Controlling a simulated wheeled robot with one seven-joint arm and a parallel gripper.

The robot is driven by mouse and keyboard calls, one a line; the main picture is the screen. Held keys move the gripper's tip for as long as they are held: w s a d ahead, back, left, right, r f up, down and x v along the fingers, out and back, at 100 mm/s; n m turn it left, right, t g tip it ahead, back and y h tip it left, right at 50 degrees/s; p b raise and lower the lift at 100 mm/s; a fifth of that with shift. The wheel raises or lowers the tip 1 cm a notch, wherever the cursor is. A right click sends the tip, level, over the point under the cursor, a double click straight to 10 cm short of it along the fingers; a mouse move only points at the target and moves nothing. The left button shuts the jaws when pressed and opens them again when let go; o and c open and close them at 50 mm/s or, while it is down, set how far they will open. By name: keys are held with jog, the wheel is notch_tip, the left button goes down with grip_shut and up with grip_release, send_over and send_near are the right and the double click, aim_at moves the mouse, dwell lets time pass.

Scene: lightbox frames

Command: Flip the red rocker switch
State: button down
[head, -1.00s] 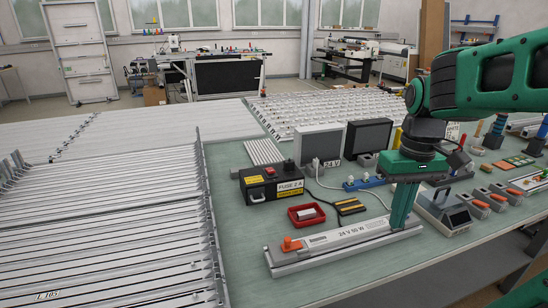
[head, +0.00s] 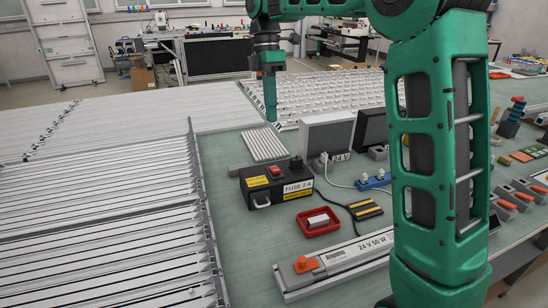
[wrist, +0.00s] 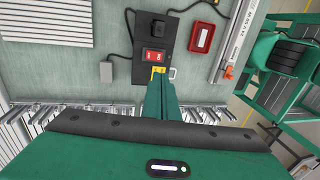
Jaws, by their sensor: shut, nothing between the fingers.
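The red rocker switch (head: 275,171) sits on top of a black box (head: 277,186) with yellow labels and a "FUSE 2 A" plate. A black knob (head: 296,161) stands beside it. In the wrist view the red switch (wrist: 153,56) shows just past my fingertips, on the black box (wrist: 150,88). My gripper (head: 271,118) points down, shut and empty, above the level of the box; its fingertips (wrist: 160,76) overlap a yellow label next to the switch in the wrist view. They look apart from the switch. Which side of the rocker is pressed cannot be told.
A red tray (head: 303,219) with a white block, a striped yellow-black piece (head: 363,209) and a long 24 V bar (head: 335,262) lie in front. A grey panel box (head: 327,136) and blue socket strip (head: 374,181) stand to the right. A black cable crosses the bench.

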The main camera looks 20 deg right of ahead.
jog(key=shift+d, duration=0.2)
send_near(277, 170)
jog(key=x, duration=0.6)
jog(key=shift+s+f, duration=0.2)
dwell(0.3)
